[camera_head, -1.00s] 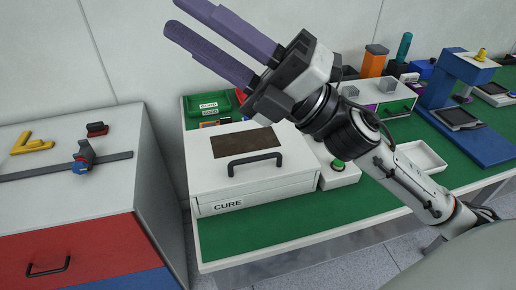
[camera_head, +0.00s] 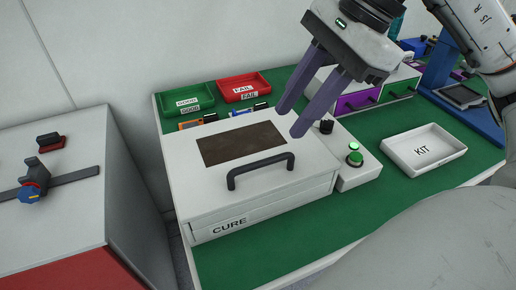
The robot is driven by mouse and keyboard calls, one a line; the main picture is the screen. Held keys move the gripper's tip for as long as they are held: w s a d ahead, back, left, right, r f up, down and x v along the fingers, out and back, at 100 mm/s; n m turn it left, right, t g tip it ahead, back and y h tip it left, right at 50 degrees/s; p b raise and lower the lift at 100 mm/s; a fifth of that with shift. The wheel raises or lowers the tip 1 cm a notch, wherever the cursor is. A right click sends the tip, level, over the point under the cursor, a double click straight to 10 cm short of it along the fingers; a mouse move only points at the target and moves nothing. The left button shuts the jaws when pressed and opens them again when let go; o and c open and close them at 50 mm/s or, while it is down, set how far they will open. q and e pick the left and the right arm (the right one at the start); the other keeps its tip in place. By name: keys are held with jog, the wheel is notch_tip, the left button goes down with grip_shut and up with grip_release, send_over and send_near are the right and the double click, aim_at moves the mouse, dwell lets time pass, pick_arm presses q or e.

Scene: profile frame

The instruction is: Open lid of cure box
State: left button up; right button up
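The cure box (camera_head: 262,210) is a white box marked CURE on its front, standing on the green table mat. Its lid (camera_head: 205,185) is down, with a dark brown panel (camera_head: 240,143) and a black bar handle (camera_head: 260,168) near the front edge. My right gripper (camera_head: 296,122) comes in from the upper right, pointing down over the right part of the lid. Its two purple fingers are apart with nothing between them. The fingertips are behind and right of the handle, and I cannot tell their height above the lid. My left gripper is not in view.
A control block with a green button (camera_head: 355,158) and a black knob stands right of the box. Green (camera_head: 187,100) and red (camera_head: 243,87) trays stand behind it. A white KIT tray (camera_head: 424,148) is at right. A grey-topped cabinet (camera_head: 50,225) stands left, across a gap.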

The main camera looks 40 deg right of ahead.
aim_at(263, 162)
jog(key=x, duration=0.6)
jog(key=b+x, duration=0.1)
jog(key=x, duration=0.2)
jog(key=shift+s+a+f, duration=0.15)
jog(key=shift+a+f, duration=0.05)
jog(key=shift+f, duration=0.1)
grip_shut()
